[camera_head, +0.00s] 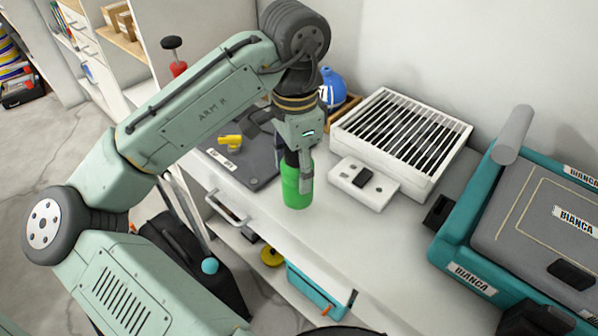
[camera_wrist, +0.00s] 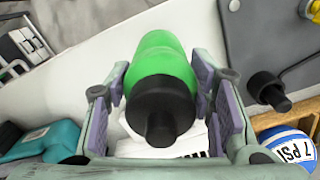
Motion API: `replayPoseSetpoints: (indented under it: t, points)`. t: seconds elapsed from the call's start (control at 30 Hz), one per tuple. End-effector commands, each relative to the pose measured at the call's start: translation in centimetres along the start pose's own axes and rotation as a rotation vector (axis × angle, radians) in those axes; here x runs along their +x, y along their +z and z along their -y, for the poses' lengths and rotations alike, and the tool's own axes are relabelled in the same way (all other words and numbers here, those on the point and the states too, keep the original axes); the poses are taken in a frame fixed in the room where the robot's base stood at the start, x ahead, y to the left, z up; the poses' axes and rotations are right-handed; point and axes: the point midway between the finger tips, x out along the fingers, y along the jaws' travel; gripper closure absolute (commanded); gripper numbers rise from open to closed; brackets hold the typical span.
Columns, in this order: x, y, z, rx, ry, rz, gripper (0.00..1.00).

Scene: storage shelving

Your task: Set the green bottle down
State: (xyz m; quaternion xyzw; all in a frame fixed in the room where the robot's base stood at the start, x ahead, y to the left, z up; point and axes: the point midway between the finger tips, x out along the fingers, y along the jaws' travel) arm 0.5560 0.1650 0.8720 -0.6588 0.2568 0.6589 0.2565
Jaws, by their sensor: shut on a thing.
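The green bottle (camera_head: 293,187) with a black cap is upright in my gripper (camera_head: 297,165), over the front part of the white worktop (camera_head: 325,220) in the head view. In the wrist view the green bottle (camera_wrist: 163,65) lies between the two purple-padded fingers of my gripper (camera_wrist: 165,105), its black cap toward the camera. The gripper is shut on the bottle. The bottle's base looks at or very close to the worktop; I cannot tell whether it touches.
A white slatted box (camera_head: 400,140) and a small white device (camera_head: 363,183) stand right of the bottle. A dark grey board (camera_head: 245,160) with a yellow tool (camera_head: 231,142) lies to the left. A teal case (camera_head: 470,225) fills the right end. The worktop's front edge is near the bottle.

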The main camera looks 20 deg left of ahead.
Motion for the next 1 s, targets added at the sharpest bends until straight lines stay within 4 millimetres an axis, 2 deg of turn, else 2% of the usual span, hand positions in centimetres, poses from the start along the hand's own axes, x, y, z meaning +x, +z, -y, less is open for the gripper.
replayPoseSetpoints:
  t: [0.13, 0.3, 0.4, 0.8, 0.83, 1.0]
  points:
    - [0.1, -1.1, 0.8, 0.001, 0.001, 0.0, 0.88]
    - [2.8, -0.9, 0.7, -0.001, 0.002, -0.001, 0.88]
    - [3.5, -0.9, 0.8, -0.002, 0.0, -0.001, 0.88]
    - [4.1, -0.9, 0.8, -0.002, -0.001, 0.0, 0.88]
    - [4.1, -0.9, 0.8, -0.002, -0.001, 0.0, 0.51]
    - [4.1, -0.9, 0.8, -0.002, -0.001, 0.0, 0.39]
